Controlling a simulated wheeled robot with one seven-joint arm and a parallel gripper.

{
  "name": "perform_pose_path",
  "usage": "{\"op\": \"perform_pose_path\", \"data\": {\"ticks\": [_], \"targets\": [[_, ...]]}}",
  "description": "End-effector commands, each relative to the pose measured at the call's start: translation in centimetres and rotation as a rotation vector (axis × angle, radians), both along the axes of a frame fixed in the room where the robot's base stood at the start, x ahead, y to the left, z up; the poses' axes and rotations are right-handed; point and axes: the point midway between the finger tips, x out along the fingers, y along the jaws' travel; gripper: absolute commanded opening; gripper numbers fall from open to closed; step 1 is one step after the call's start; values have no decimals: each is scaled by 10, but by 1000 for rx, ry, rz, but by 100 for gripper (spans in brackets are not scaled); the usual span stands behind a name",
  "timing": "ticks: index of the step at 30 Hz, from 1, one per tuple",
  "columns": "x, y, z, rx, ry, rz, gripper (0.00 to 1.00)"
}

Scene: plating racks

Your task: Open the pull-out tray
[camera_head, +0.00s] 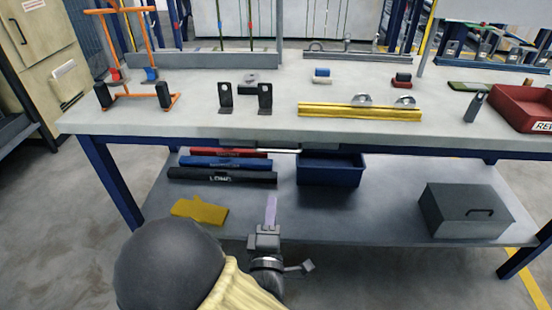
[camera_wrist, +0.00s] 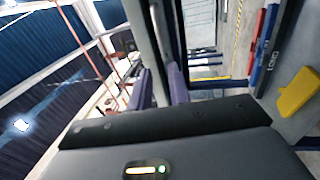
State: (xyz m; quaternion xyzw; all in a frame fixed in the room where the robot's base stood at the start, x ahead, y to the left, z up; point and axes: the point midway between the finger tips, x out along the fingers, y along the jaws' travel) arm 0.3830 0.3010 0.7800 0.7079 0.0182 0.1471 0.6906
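Under the front edge of the workbench top, near the middle, a pale thin bar (camera_head: 285,151) shows below a dark strip. It looks like the handle of the pull-out tray, shut under the top; the tray's inside is hidden. My gripper (camera_head: 271,208) is in front of the bench, lower than the bar and apart from it, with a lilac finger pointing up in the head view. In the wrist view, the two lilac fingers of my gripper (camera_wrist: 162,78) stand apart with nothing held between them.
The bench top (camera_head: 200,120) bears an orange rack, black brackets, a yellow rail (camera_head: 360,112) and a red bin (camera_head: 522,107). The lower shelf (camera_head: 330,215) holds red, blue and black bars, a blue bin (camera_head: 331,172), a yellow piece (camera_head: 199,211) and a grey box (camera_head: 465,213).

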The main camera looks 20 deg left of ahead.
Motion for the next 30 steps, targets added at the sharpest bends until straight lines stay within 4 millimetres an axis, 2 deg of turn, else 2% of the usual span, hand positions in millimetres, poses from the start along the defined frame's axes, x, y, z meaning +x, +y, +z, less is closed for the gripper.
{"op": "perform_pose_path", "data": {"ticks": [8,12,30], "targets": [[21,3,0,4,-3,-1,19],[47,9,9,3,-4,-4,19],[144,33,27,1,-3,-1,19]]}}
